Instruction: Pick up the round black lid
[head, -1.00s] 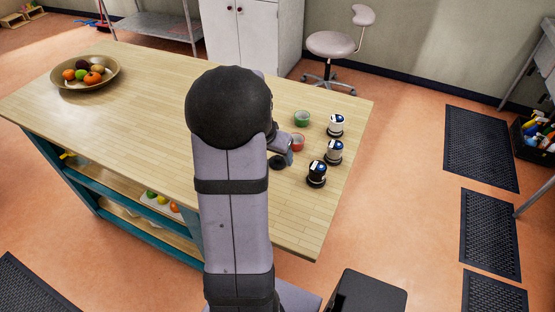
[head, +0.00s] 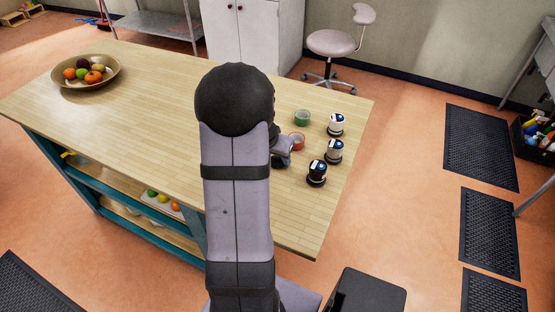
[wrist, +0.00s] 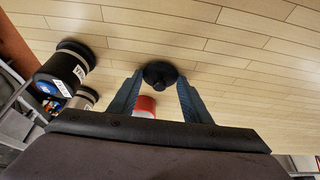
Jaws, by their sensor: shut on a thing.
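The round black lid (wrist: 160,74) is between the two blue-grey fingertips of my gripper (wrist: 160,80) in the wrist view. The fingers are closed on its sides. In the head view my gripper (head: 284,160) is over the right part of the wooden table, left of the black canister and just in front of the red cup. The lid cannot be told apart from the gripper there. Whether it is clear of the tabletop is hard to tell.
A red cup (head: 298,141) and a green cup (head: 302,118) stand close behind the gripper. A white canister (head: 336,125), a grey one (head: 334,151) and a black one (head: 317,173) stand to the right. A fruit bowl (head: 112,79) is far left; the table's middle is clear.

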